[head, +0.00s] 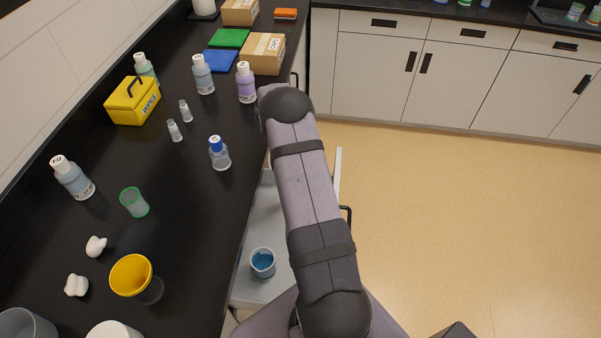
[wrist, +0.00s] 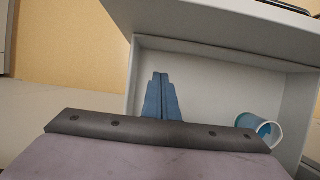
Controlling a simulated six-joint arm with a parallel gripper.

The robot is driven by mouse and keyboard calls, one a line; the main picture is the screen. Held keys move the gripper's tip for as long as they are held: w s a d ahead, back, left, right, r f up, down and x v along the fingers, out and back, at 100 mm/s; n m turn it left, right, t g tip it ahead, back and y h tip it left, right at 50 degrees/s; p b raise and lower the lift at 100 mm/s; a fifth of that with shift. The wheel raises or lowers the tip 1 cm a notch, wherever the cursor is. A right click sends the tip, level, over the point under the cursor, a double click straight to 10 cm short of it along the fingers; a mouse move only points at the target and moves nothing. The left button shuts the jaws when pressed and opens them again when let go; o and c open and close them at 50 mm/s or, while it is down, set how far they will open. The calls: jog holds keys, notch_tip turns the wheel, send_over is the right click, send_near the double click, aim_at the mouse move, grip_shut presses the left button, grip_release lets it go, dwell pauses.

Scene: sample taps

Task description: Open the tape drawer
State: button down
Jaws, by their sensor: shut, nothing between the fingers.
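A pale drawer (head: 268,217) stands pulled out below the black counter's edge in the head view. A black handle (head: 346,215) shows just right of my arm, on the drawer's front side. My arm covers much of the drawer, and no label or tape shows. The wrist view looks into the pale drawer (wrist: 215,62). My gripper (wrist: 160,76) has its blue fingers together and empty, over or in the drawer; its exact height is unclear. In the head view my gripper is hidden behind my arm.
Bottles, a yellow box (head: 132,101) and cartons crowd the counter (head: 190,220). The floor (head: 450,220) to the right is clear.

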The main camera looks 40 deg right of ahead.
jog(key=b+x, duration=0.2)
jog(key=x, duration=0.3)
jog(key=shift+a+f+b, duration=0.1)
jog(key=shift+f+b, duration=0.15)
jog(key=shift+b, duration=0.15)
jog(key=s+d, duration=0.1)
jog(key=s+d+r+p, duration=0.1)
jog(key=shift+s+d, duration=0.35)
jog(key=shift+d, duration=0.05)
jog(key=s+d, duration=0.6)
jog(key=shift+s+d+p, duration=0.35)
jog(key=shift+s+d, duration=0.05)
jog(key=shift+w+a, duration=0.1)
jog(key=w+a+r+b, duration=0.2)
jog(key=w+a+r, duration=0.3)
jog(key=r, duration=0.4)
